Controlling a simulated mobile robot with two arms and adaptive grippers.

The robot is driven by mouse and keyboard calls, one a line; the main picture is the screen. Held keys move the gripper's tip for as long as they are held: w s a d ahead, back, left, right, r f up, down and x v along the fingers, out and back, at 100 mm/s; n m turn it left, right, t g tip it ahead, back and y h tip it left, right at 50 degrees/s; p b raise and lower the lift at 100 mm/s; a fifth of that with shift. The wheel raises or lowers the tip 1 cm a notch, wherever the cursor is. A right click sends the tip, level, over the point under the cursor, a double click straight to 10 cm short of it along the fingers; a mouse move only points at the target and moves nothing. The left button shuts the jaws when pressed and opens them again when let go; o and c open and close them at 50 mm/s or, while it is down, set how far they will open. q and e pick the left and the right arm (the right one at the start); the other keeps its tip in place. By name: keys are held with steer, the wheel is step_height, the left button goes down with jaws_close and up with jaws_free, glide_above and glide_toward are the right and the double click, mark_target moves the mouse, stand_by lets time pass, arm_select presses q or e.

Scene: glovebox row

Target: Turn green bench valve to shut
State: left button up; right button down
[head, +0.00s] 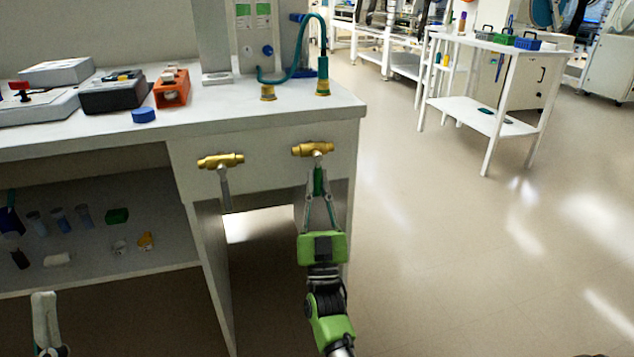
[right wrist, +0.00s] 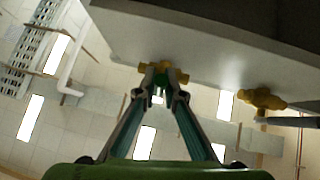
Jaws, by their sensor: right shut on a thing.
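The green bench valve has a brass body (head: 313,149) on the bench's front panel, with its green handle (head: 318,178) hanging straight down, across the level body. My right gripper (head: 318,193) comes from below and is shut on that handle. In the right wrist view the fingertips (right wrist: 161,80) close just below the brass body (right wrist: 180,76), and a bit of green shows between them. My left gripper (head: 45,310) shows only in part at the lower left, away from the valve; its opening is unclear.
A second brass valve (head: 220,161) with a grey handle (head: 224,188) hanging down sits to the left; its body also shows in the right wrist view (right wrist: 262,98). The bench (head: 270,118) has a shelf with small items at left. Open floor (head: 430,260) lies to the right.

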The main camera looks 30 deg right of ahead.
steer(key=shift+f, duration=0.1)
steer(key=c, duration=2.1)
jaws_free()
steer(key=v, duration=0.7)
steer(key=shift+a, duration=0.2)
steer(key=shift+s, duration=0.15)
